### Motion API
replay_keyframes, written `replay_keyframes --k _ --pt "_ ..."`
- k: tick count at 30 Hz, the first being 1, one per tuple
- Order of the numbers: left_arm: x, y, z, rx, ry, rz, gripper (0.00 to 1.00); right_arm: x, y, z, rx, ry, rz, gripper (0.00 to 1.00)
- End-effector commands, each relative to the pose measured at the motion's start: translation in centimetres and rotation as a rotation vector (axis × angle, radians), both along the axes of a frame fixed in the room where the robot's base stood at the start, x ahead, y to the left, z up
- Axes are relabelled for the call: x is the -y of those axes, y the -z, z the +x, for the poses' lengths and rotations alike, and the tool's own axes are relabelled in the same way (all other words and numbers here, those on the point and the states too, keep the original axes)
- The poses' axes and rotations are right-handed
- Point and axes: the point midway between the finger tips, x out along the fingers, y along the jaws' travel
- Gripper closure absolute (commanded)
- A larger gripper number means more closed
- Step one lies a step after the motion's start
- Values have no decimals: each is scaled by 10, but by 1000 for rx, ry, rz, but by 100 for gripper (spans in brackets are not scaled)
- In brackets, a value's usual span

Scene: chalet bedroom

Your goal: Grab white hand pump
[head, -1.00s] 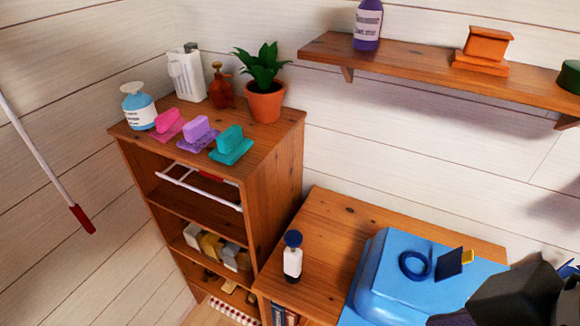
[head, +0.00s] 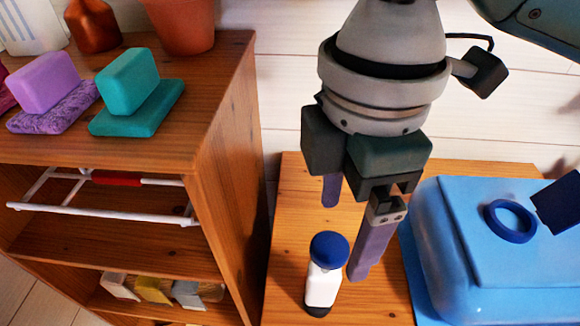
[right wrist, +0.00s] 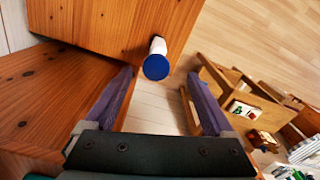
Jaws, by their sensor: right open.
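A small white bottle with a round dark blue top (head: 323,285) stands upright near the front left of the low wooden cabinet. Its blue top also shows in the right wrist view (right wrist: 156,68), between the lines of the fingers and beyond their tips. My right gripper (head: 345,238) is open and empty, pointing down above and just behind the bottle; its purple fingers show in the right wrist view (right wrist: 161,82). I cannot tell whether a finger touches the bottle. A white container (head: 30,25), cut off by the frame, stands on the taller shelf. My left gripper is not in view.
A blue box (head: 460,235) with a blue ring (head: 510,221) on top stands right of my gripper. The taller wooden shelf (head: 215,95) stands to the left, holding purple (head: 43,82) and teal (head: 130,90) blocks and a plant pot (head: 180,25). Bare cabinet top (head: 290,215) surrounds the bottle.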

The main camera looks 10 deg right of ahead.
Motion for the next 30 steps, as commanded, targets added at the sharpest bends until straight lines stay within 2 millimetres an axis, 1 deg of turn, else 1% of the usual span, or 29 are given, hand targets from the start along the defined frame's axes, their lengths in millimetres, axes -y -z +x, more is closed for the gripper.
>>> replay_keyframes --k 5,9,13,16,22,30 --pt "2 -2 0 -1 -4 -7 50 -2 16 1 -1 0 0 12" --pt "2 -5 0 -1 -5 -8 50 -6 37 3 -1 0 0 12" --pt "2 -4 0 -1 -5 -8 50 -6 55 4 0 0 0 12" --pt "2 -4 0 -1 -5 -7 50 -6 60 4 3 -1 0 12" --pt "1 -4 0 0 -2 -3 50 -6 60 4 4 -1 1 12" --pt "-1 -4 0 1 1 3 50 -6 60 4 4 -1 1 42"
